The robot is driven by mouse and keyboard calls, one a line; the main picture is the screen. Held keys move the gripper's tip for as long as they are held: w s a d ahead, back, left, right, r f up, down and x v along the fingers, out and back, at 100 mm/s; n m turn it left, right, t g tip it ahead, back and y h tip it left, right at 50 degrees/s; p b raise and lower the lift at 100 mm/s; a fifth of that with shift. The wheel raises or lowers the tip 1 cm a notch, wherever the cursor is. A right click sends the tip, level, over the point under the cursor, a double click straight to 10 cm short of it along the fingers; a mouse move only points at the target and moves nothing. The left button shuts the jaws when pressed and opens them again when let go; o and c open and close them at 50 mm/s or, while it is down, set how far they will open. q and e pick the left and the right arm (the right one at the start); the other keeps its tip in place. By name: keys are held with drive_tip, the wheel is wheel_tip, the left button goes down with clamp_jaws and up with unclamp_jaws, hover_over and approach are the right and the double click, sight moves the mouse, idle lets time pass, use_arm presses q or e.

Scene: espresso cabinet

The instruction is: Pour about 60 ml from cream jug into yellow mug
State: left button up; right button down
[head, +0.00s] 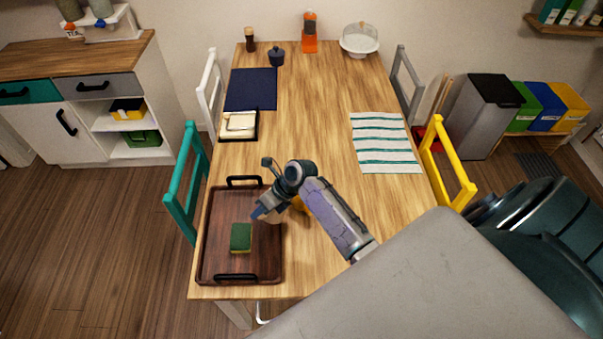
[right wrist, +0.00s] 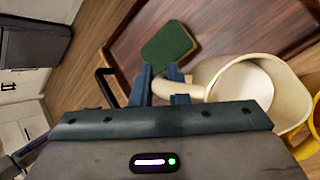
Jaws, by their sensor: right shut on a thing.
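The cream jug (right wrist: 212,78) shows in the right wrist view, with its handle between the fingers of my right gripper (right wrist: 163,84). Its open top faces the camera and shows a pale surface inside. I cannot tell how far the jug is tilted. The yellow mug (right wrist: 312,122) is partly seen at the right edge of that view, close beside the jug. In the head view my right gripper (head: 259,212) is over the right part of the tray, and the jug is hidden. A bit of the yellow mug (head: 300,204) shows behind my right wrist. My left gripper is not in view.
A dark wooden tray (head: 215,225) with black handles holds a green sponge (head: 241,237). A napkin holder (head: 239,125), navy mat (head: 251,89) and striped cloth (head: 385,143) lie farther back. Chairs stand along both sides. The table's middle is clear.

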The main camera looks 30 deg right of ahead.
drive_tip(key=shift+d, duration=0.15)
drive_tip(key=shift+w, duration=0.1)
drive_tip(key=shift+d+r, duration=0.1)
drive_tip(key=shift+d, duration=0.15)
drive_tip(key=shift+y, duration=0.3)
drive_tip(key=shift+w+d+r+y, duration=0.1)
drive_tip(key=shift+d+r+y, duration=0.05)
drive_tip(key=shift+d+y, duration=0.55)
idle(1.1)
drive_tip(key=shift+w+r, duration=0.1)
drive_tip(key=shift+d+r, duration=0.1)
drive_tip(key=shift+d, duration=0.1)
drive_tip(key=shift+d+r+m, duration=0.1)
drive_tip(key=shift+r+m, duration=0.1)
drive_tip(key=shift+m, duration=0.1)
